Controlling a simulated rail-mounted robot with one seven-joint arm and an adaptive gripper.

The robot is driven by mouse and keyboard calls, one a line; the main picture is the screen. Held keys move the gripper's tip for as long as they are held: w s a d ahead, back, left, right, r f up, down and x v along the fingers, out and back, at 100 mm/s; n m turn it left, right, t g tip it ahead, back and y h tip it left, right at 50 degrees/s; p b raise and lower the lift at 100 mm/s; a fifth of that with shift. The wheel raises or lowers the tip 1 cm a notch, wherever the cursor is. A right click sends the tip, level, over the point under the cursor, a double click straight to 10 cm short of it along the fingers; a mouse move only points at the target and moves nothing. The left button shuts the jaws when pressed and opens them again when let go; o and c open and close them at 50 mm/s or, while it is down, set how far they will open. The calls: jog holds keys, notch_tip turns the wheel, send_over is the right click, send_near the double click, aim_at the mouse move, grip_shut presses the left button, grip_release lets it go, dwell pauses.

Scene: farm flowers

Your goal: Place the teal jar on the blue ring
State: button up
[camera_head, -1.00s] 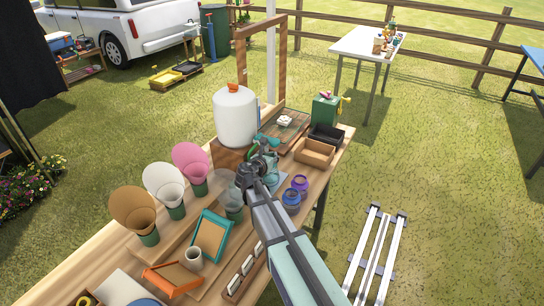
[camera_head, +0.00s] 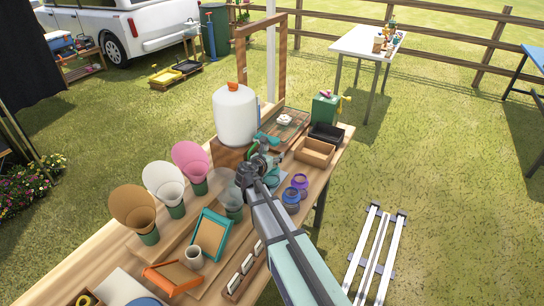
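My gripper (camera_head: 266,152) is over the far half of the wooden table, beside the white tank. It is small here and partly covered by my own wrist, so its fingers are unclear. A teal glass piece (camera_head: 272,178), likely the teal jar, shows partly just below the gripper; the arm hides the rest. I cannot tell whether they touch. A blue rounded edge (camera_head: 144,302), possibly the blue ring, is cut off by the bottom of the picture at the left.
A purple jar (camera_head: 300,182) and a blue jar (camera_head: 291,196) stand right of my arm. Paper-wrapped cones (camera_head: 133,210), a teal frame (camera_head: 211,235), an orange frame (camera_head: 172,278) and a white cup (camera_head: 194,256) fill the near left. The white tank (camera_head: 235,117) stands behind.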

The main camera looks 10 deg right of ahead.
jog(key=v, duration=0.4)
jog(key=b+v, duration=0.1)
jog(key=v, duration=0.3)
jog(key=b+v, duration=0.1)
jog(key=v, duration=0.3)
jog(key=shift+r, duration=0.3)
jog(key=shift+d, duration=0.1)
